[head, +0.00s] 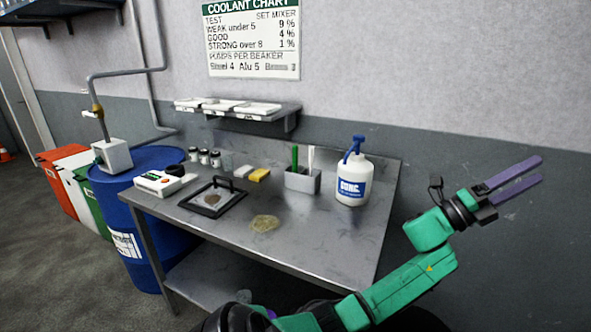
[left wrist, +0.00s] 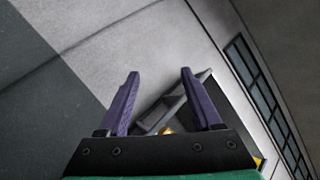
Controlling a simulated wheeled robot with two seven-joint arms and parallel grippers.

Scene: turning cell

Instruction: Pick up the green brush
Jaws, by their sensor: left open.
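The green brush (head: 295,157) stands upright in a small grey holder (head: 302,182) on the metal table. A white stick-like item (head: 311,158) stands beside it in the same holder. My left gripper (head: 541,170) is open and empty. It is up at the right of the head view, in front of the grey wall, well to the right of the brush and the table. The left wrist view shows its two purple fingers (left wrist: 158,78) spread apart with nothing held between them. The brush's lower end is hidden in the holder. My right gripper is not seen.
A white bottle with a blue pump (head: 352,180) stands right of the holder. Yellow and grey blocks (head: 258,175), a framed tray (head: 212,197), small jars (head: 204,157) and a pile of shavings (head: 264,223) are on the table (head: 310,235). Its front right is clear. A shelf (head: 240,112) hangs behind.

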